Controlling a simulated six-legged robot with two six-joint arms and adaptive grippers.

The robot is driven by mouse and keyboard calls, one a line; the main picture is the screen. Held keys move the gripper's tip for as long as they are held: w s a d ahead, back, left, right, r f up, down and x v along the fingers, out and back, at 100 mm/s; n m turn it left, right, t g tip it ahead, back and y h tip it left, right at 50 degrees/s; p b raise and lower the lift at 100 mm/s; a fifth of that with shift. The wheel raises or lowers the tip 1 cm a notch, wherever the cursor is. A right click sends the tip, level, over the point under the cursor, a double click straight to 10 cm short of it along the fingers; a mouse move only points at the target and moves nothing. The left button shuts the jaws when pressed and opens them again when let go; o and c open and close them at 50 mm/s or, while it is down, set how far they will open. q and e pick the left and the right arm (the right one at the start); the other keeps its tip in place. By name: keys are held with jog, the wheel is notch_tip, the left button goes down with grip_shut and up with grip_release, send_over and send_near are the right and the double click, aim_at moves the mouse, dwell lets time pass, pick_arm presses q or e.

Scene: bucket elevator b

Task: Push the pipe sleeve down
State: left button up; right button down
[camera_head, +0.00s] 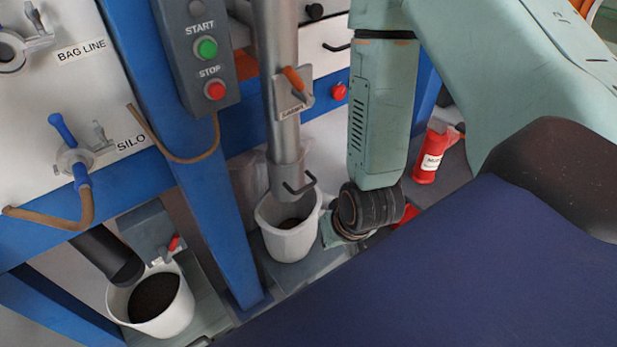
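The pipe sleeve (286,178) is a grey metal collar with a black handle, at the lower end of the upright steel pipe (276,45). Its lower end is at the mouth of a white bucket (289,240), which has a little dark material inside. My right arm comes in from the upper right, and its wrist is just right of this bucket. My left arm and gripper are not in view.
An orange-handled lever (293,79) sits on the pipe. A blue post (185,150) carries the START/STOP box (198,55) left of the pipe. A second white bucket (152,302) with dark material stands lower left. A red bottle (431,152) stands right of my arm.

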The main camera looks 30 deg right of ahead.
jog(key=w+d+r+t, duration=0.3)
jog(key=w+d+r, duration=0.3)
jog(key=w+r, duration=0.65)
jog(key=n+b, duration=0.4)
jog(key=b, duration=0.3)
send_over(306, 188)
jog(key=s, duration=0.1)
notch_tip(306, 188, down, 8)
jog(key=r, duration=0.1)
jog(key=shift+g, duration=0.3)
jog(key=f+b, duration=0.2)
jog(key=f, duration=0.1)
jog(key=w+f+b, duration=0.1)
jog(key=f, duration=0.1)
jog(key=shift+s+d+f+b, duration=0.1)
jog(key=shift+s+f+b, duration=0.15)
jog(key=shift+f+b, duration=0.4)
jog(key=shift+s+f, duration=0.1)
